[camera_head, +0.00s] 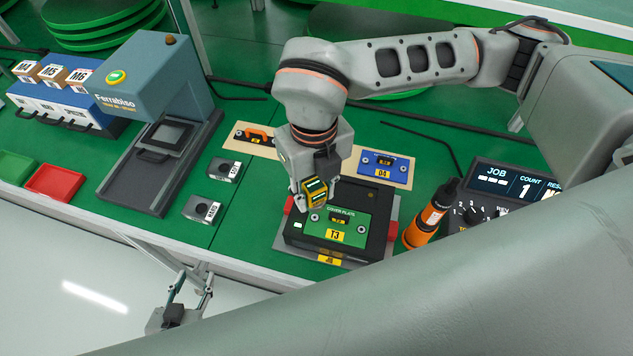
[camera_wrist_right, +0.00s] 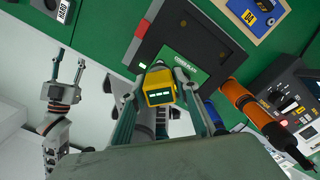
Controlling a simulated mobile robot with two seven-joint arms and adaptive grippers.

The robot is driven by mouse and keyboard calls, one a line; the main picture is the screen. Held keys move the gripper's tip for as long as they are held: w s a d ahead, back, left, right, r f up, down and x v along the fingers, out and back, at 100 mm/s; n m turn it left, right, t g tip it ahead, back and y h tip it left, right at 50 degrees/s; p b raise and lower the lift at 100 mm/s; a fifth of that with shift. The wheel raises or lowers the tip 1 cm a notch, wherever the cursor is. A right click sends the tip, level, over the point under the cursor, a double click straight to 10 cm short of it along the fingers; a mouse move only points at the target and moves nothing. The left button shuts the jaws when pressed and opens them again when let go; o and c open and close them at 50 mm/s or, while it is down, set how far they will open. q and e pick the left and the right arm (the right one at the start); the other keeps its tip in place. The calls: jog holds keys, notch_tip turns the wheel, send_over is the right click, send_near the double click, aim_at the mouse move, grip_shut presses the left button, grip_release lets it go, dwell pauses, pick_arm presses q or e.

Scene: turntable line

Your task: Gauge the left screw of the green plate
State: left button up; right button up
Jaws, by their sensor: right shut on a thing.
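The green cover plate (camera_head: 350,239), marked T3, lies on a dark block fixture (camera_head: 376,232); it also shows in the wrist view (camera_wrist_right: 203,66). A screw (camera_head: 315,217) shows at its left and another (camera_head: 361,230) at its right. My right gripper (camera_head: 314,188) is shut on a yellow and black gauge (camera_head: 315,195) over the plate's upper left part, close to the left screw. In the wrist view the gauge (camera_wrist_right: 159,88) sits between the fingers, its small display lit green. Whether its tip touches the screw is hidden. My left gripper (camera_head: 190,290) is open and empty, off the table's front edge.
An orange screwdriver (camera_head: 424,221) stands right of the fixture, beside a control box (camera_head: 500,190) with dials. Two grey blocks (camera_head: 224,168) (camera_head: 203,209) and a blue-grey press (camera_head: 150,85) stand left.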

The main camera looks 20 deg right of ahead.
jog(key=shift+s+f, duration=0.1)
jog(key=shift+f, duration=0.4)
notch_tip(320, 180, down, 2)
jog(key=shift+f+b, duration=0.15)
jog(key=shift+b, duration=0.3)
jog(key=shift+f+b, duration=0.9)
jog(key=shift+f+b, duration=0.2)
jog(key=shift+b, duration=0.25)
